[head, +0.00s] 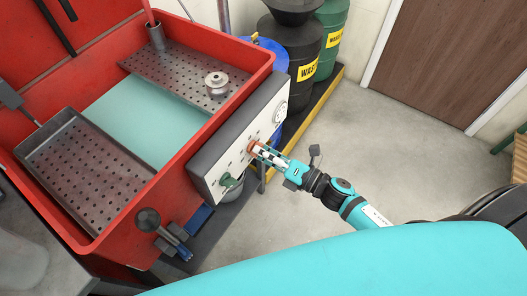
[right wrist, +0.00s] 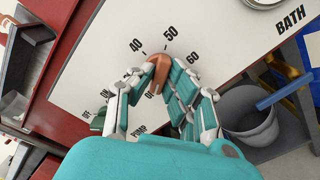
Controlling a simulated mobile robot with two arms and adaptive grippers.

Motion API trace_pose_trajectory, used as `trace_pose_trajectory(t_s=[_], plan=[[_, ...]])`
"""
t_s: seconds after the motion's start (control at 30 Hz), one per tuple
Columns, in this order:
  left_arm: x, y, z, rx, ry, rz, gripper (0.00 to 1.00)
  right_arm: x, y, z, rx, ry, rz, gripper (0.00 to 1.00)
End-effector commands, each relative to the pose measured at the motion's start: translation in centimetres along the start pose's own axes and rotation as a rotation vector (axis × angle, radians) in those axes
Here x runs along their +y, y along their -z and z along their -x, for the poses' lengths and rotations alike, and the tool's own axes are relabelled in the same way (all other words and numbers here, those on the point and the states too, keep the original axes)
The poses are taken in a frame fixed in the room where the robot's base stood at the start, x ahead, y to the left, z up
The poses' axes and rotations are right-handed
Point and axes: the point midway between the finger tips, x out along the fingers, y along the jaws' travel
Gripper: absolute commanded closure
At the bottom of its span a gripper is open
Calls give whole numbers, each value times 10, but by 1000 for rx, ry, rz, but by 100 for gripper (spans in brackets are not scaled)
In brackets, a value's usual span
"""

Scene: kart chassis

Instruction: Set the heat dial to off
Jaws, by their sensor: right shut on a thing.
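The heat dial is an orange-brown knob (right wrist: 158,70) on the white control panel (right wrist: 95,75), with 40, 50 and 60 printed around it. In the head view the dial (head: 254,146) shows at the tip of my right gripper (head: 271,156). In the right wrist view my right gripper (right wrist: 160,95) has its fingers on both sides of the dial, shut on it. The fingers cover part of the dial and a nearby label, so I cannot tell its exact setting. My left gripper is not in view.
A green pump switch (head: 230,181) sits on the panel left of the dial, and a round gauge (head: 280,113) to its right. The panel is fixed to a red wash tank (head: 255,75). Waste drums (head: 295,45) stand behind. The floor (head: 370,145) at right is clear.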

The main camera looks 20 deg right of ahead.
Motion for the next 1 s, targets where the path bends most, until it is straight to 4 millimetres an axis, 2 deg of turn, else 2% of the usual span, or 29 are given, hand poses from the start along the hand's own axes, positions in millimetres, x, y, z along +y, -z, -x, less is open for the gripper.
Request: trace_pose_trajectory(t_s=[0.07,0.1,0.27,0.53,0.67,1.0], plan=[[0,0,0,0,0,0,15,-1,2,1,2,3,-2,100],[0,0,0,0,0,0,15,-1,2,1,2,3,-2,83],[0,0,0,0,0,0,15,-1,1,0,2,2,-2,63],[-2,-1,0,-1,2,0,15,0,1,1,1,1,-2,63],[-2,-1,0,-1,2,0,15,-1,1,12,1,3,-3,63],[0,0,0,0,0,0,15,-2,2,82,2,6,-4,63]])
